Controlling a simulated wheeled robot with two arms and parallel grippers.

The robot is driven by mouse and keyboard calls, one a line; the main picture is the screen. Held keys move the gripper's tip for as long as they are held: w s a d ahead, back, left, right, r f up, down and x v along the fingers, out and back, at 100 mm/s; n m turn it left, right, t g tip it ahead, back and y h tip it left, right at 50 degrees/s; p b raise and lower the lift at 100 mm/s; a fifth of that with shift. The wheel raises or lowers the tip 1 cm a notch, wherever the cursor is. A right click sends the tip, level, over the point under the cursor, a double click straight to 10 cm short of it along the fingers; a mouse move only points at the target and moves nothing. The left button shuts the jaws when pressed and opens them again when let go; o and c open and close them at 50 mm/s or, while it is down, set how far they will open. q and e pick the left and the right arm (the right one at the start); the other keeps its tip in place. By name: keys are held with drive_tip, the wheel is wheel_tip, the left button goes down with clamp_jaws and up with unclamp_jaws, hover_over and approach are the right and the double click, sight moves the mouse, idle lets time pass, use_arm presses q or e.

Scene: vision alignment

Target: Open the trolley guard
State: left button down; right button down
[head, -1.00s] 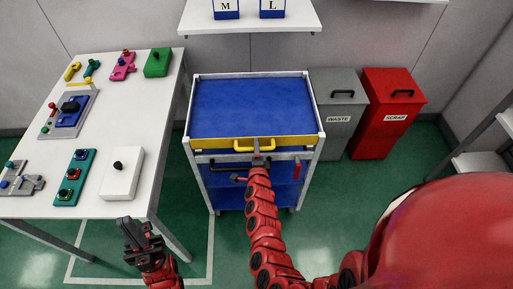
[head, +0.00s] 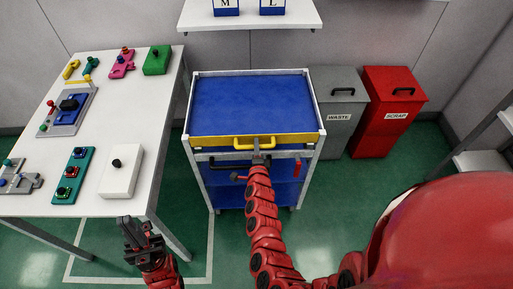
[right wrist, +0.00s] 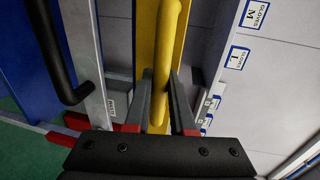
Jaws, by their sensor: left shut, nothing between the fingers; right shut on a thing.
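The trolley (head: 203,185) has a blue top (head: 250,105) and pale metal posts. Its yellow guard (head: 215,142) lies across the front edge, with a yellow handle (head: 240,147) at its middle. My right gripper (head: 258,156) is shut on the yellow handle. In the right wrist view, the handle (right wrist: 166,45) runs down between the fingers (right wrist: 161,105), beside the yellow guard panel (right wrist: 145,40). The grasp is partly hidden in the head view. My left gripper (head: 137,232) is shut and empty, low in front of the white table, apart from the trolley.
A black handle (head: 228,162) sits below the guard. The white table (head: 110,95) with coloured fixtures stands left of the trolley. Waste (head: 339,115) and scrap (head: 388,115) bins stand to its right. A shelf (head: 300,20) hangs behind. Green floor is open in front.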

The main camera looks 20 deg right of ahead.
drive_tip(key=shift+s+a+f+t+h+b, duration=0.1)
drive_tip(key=shift+s+f+t+h+b, duration=1.2)
drive_tip(key=shift+b, duration=5.3)
drive_tip(key=shift+w+a+f+t+y+b, duration=0.15)
drive_tip(key=shift+w+f+t+b, duration=0.3)
drive_tip(key=shift+t+b, duration=4.15)
drive_tip(key=shift+s+a+f+g+h+b, duration=0.1)
drive_tip(key=shift+s+f+h+b, duration=0.35)
drive_tip(key=shift+b, duration=8.2)
drive_tip(key=shift+w+f, duration=0.15)
drive_tip(key=shift+f, duration=0.05)
drive_tip(key=c, duration=0.8)
unclamp_jaws()
drive_tip(key=shift+o, duration=0.2)
drive_tip(key=shift+f, duration=0.1)
drive_tip(key=v, duration=1.7)
drive_tip(key=shift+p, duration=0.4)
